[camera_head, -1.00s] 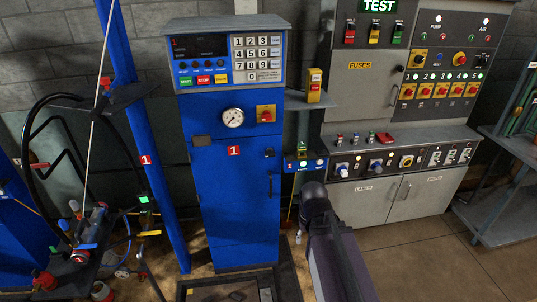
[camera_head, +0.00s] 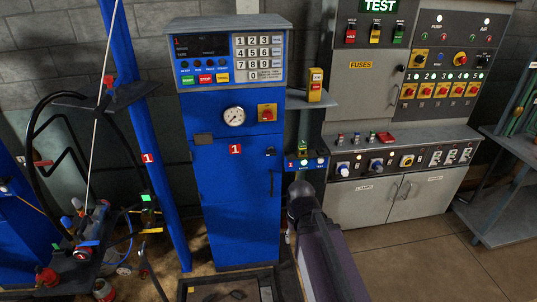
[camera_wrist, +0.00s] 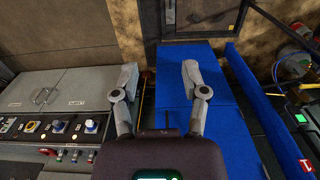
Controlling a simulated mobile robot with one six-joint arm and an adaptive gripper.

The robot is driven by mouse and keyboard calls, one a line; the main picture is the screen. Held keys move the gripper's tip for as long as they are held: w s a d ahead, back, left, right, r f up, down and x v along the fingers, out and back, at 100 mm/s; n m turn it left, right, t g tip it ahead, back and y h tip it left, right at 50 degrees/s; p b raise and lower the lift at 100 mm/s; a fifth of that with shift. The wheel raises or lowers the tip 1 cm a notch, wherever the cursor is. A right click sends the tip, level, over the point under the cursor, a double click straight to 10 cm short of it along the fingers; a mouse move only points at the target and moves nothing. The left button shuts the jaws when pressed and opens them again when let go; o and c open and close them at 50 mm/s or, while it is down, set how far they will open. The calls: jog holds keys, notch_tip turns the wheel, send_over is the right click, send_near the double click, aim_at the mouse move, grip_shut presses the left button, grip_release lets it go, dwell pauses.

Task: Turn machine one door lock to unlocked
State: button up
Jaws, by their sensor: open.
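Machine one is the tall blue cabinet (camera_head: 232,220) in the head view, with a red "1" label on its door. A small dark lock (camera_head: 270,151) sits near the door's upper right edge. A dark vertical handle (camera_head: 271,183) is below it. The lock's setting is too small to read. My gripper (camera_wrist: 159,74) is open in the wrist view, with nothing between its fingers. The blue cabinet (camera_wrist: 215,115) lies beyond and right of the fingers there; that view looks upside down. I cannot make out the lock in the wrist view.
A small blue switch box (camera_head: 306,163) on a post is right of the door. The grey test cabinet (camera_head: 400,200) stands further right. A blue pole (camera_head: 150,170) and a cluttered stand (camera_head: 90,225) are on the left. A tray (camera_head: 225,287) lies at the cabinet's foot.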

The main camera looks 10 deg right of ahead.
jog(key=shift+o, duration=0.4)
jog(key=shift+a, duration=0.1)
jog(key=o, duration=0.4)
jog(key=shift+o, duration=0.6)
jog(key=shift+w+a+f, duration=0.1)
jog(key=shift+w+f, duration=0.1)
jog(key=t+b, duration=2.3)
jog(key=b, duration=0.8)
send_near(272, 155)
jog(key=shift+v, duration=1.25)
jog(key=shift+s+r, duration=0.1)
jog(key=shift+r, duration=0.1)
jog(key=shift+g, duration=0.3)
jog(key=p+x, duration=0.5)
jog(key=x, duration=0.9)
jog(key=shift+s+a+p, duration=0.1)
jog(key=shift+p, duration=0.2)
